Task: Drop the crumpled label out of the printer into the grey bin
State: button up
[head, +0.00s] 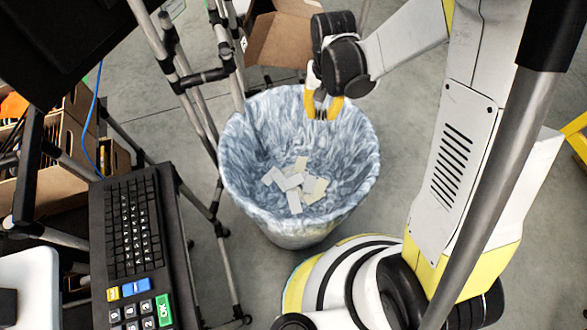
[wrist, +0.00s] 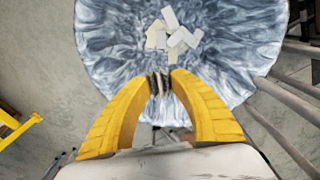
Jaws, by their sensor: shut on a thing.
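The grey bin (head: 240,185) stands on the floor in the middle of the head view, lined with a grey-blue marbled bag. Several pale label pieces (head: 295,185) lie at its bottom. My gripper (head: 324,108) is over the far side of the bin's opening, its yellow fingers pointing down. In the wrist view the fingers (wrist: 160,84) nearly meet and are shut on a small crumpled strip, the label (wrist: 158,83). The bin's inside (wrist: 110,45) and the pale pieces (wrist: 172,36) show beyond the fingertips. The printer cannot be made out.
A keyboard (head: 133,225) on a dark stand is left of the bin. Metal frame poles (head: 195,75) rise close to the bin's left rim. An open cardboard carton (head: 280,38) lies behind it. Concrete floor (head: 145,105) shows between.

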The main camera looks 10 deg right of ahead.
jog(key=a+f+m+b, duration=0.1)
jog(key=a+f+b, duration=0.3)
jog(key=f, duration=0.5)
jog(key=shift+s+b, duration=0.45)
jog(key=shift+b, duration=0.15)
jog(key=o, duration=0.7)
jog(key=shift+o, duration=0.2)
notch_tip(320, 180, up, 12)
